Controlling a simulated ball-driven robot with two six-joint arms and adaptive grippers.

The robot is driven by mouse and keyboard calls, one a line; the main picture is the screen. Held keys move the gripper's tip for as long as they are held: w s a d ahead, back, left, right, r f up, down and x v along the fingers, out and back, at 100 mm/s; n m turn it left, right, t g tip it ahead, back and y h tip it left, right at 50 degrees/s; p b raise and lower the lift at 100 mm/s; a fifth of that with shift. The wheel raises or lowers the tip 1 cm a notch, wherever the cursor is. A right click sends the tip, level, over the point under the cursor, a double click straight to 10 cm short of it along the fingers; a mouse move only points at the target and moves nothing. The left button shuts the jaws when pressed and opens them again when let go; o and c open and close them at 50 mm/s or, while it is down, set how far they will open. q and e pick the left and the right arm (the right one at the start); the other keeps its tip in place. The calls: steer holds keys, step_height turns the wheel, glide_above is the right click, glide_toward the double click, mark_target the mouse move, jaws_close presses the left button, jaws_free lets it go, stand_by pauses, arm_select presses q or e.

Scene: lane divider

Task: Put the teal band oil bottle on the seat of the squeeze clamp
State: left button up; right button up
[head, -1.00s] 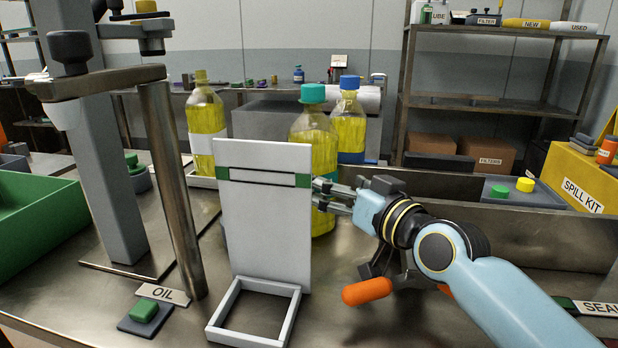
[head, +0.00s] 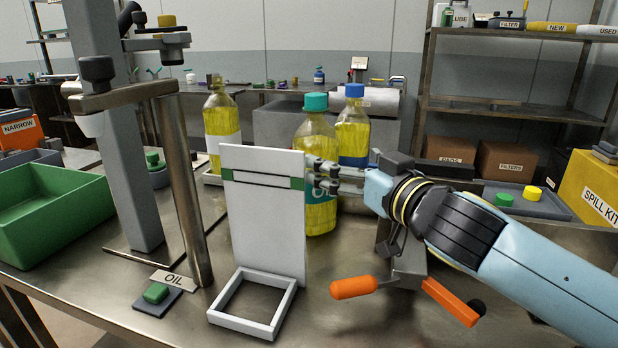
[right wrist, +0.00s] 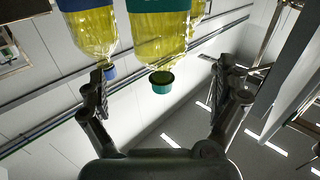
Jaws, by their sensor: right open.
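The teal band oil bottle (head: 318,212) stands upright on the metal bench, with yellow oil and a teal cap. The white panel hides part of its left side. My right gripper (head: 322,176) is open at mid-height of this bottle and overlaps it in the head view. In the right wrist view the open fingers (right wrist: 164,82) are spread wide, with the teal band bottle (right wrist: 158,35) upside down in the picture between their lines; contact cannot be told. The squeeze clamp, seemingly the grey device with orange handles (head: 353,288), stands below my right wrist; its seat is not clear. My left gripper is out of view.
A blue-capped bottle (head: 353,128) stands close behind right, and another oil bottle (head: 221,120) at left. A white panel with a square frame (head: 251,304) stands in front. A steel post (head: 186,200) and green bin (head: 50,205) are at left.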

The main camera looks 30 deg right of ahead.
mark_target(327, 150)
steer(key=w+p, duration=0.1)
steer(key=w, duration=0.3)
steer(key=shift+w+d+r, duration=0.1)
steer(key=shift+w+d, duration=0.05)
steer(key=shift+w, duration=0.05)
steer(key=shift+w+d+p, duration=0.1)
steer(key=shift+w+p, duration=0.2)
steer(key=shift+w, duration=0.25)
steer(key=w+p, duration=0.1)
steer(key=w, duration=0.4)
steer(key=shift+d, duration=0.15)
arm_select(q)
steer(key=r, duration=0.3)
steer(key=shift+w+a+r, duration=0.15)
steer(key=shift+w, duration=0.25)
arm_select(e)
steer(key=shift+s, duration=0.1)
steer(key=c, duration=1.7)
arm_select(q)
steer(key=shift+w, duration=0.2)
